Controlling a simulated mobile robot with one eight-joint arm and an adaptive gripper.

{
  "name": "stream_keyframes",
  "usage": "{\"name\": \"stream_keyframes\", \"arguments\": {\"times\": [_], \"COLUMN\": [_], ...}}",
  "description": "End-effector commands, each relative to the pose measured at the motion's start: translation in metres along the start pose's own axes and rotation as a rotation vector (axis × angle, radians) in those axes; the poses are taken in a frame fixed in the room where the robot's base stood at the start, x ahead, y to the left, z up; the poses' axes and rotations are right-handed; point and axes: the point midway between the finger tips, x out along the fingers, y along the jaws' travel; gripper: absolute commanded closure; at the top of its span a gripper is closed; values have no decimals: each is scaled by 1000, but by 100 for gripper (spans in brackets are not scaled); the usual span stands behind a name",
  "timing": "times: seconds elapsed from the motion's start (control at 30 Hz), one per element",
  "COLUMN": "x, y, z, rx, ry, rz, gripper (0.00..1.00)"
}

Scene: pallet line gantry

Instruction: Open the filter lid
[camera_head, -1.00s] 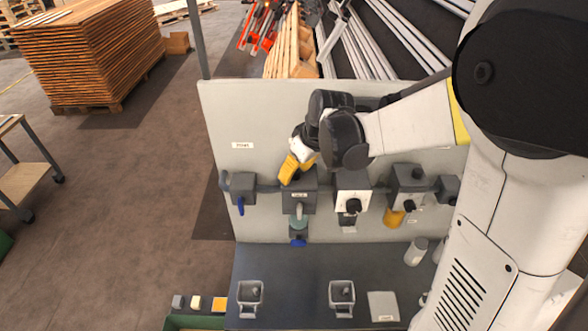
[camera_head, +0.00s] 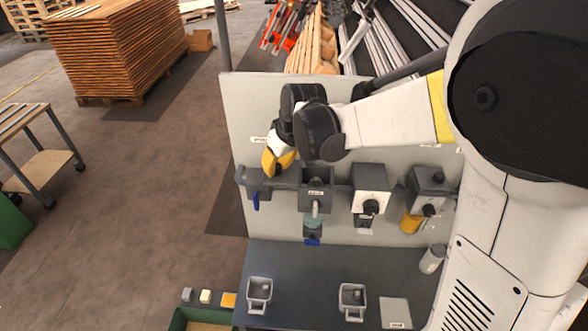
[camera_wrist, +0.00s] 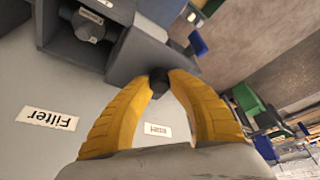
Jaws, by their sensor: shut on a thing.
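The filter housing (camera_head: 316,200) is a dark grey box on the upright panel, with a pale pipe and a blue part below it. In the wrist view its cavity is open and a round grey part (camera_wrist: 88,25) shows inside. The grey filter lid (camera_wrist: 137,58) stands swung out at the side of the cavity. My gripper (camera_wrist: 160,86) has its yellow fingers closed on the lid's dark knob (camera_wrist: 160,78). In the head view my gripper (camera_head: 278,163) is at the housing's upper left, and hides most of the lid.
The grey panel (camera_head: 240,120) carries a box with a blue handle (camera_head: 256,200) to the left and a white-faced dial box (camera_head: 370,190) to the right. A dark bench below holds two grey cups (camera_head: 259,292) (camera_head: 352,298). Open floor lies left of the panel.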

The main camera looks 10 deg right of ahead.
Motion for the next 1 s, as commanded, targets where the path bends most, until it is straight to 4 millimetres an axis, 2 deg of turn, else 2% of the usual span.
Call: {"name": "stream_keyframes", "arguments": {"times": [0.27,0.3,0.37,0.4,0.77,0.87,1.0], "x": [1,1,1,1,-6,-20,-51], "y": [-2,-2,-1,-1,-1,-1,-1], "z": [0,0,0,0,-1,-1,0], "rx": [0,0,0,0,0,1,0], "ry": [-1,-2,-1,-1,-1,-1,-1], "rz": [0,0,0,0,0,0,0], "gripper": [100,75,57,54,54,54,54]}}
